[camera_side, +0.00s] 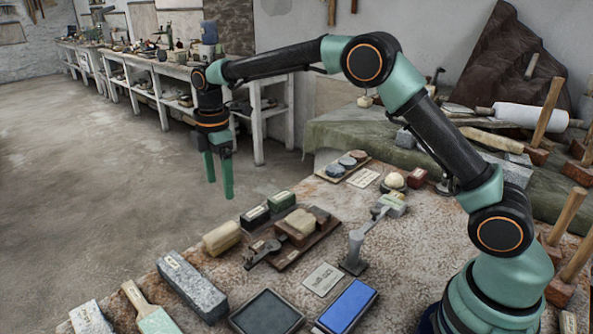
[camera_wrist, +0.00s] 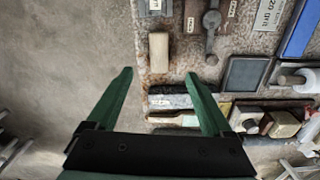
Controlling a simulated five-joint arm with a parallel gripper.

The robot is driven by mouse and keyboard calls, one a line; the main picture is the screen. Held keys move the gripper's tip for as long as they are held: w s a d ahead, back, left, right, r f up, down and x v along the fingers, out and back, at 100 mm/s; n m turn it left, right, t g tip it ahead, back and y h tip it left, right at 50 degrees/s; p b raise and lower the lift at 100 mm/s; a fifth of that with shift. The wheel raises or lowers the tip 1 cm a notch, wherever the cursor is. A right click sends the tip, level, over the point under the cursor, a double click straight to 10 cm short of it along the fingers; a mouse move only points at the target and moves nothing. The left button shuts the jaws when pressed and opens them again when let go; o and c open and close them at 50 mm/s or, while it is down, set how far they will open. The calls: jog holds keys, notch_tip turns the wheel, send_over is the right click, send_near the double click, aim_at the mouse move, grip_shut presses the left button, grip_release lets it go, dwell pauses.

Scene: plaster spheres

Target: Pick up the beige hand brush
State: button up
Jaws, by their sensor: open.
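A beige, rounded block (camera_side: 221,238), which looks like the hand brush, lies near the table's left edge in the side view. In the wrist view this beige block (camera_wrist: 158,52) is upright in the picture, just beyond the fingertips and between their lines. Its bristles cannot be made out. My gripper (camera_side: 219,188) hangs pointing down, above and apart from the block. In the wrist view my gripper (camera_wrist: 160,76) has its green fingers wide apart with nothing between them. A handled brush (camera_side: 151,312) with a pale wooden handle lies at the front left.
A grey speckled stone block (camera_side: 192,285) lies in front of the beige block. A dark tray (camera_side: 267,312) and a blue slab (camera_side: 347,305) lie at the front. The table's edge passes close on the left.

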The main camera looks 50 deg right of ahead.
aim_at(221, 230)
jog(key=shift+n, duration=0.6)
jog(key=f, duration=1)
jog(key=a+f, duration=0.1)
jog(key=f, duration=0.3)
jog(key=shift+w+f, duration=0.35)
jog(key=shift+f, duration=0.05)
jog(key=shift+c, duration=0.3)
grip_shut()
jog(key=shift+r, duration=0.1)
notch_tip(221, 230, up, 20)
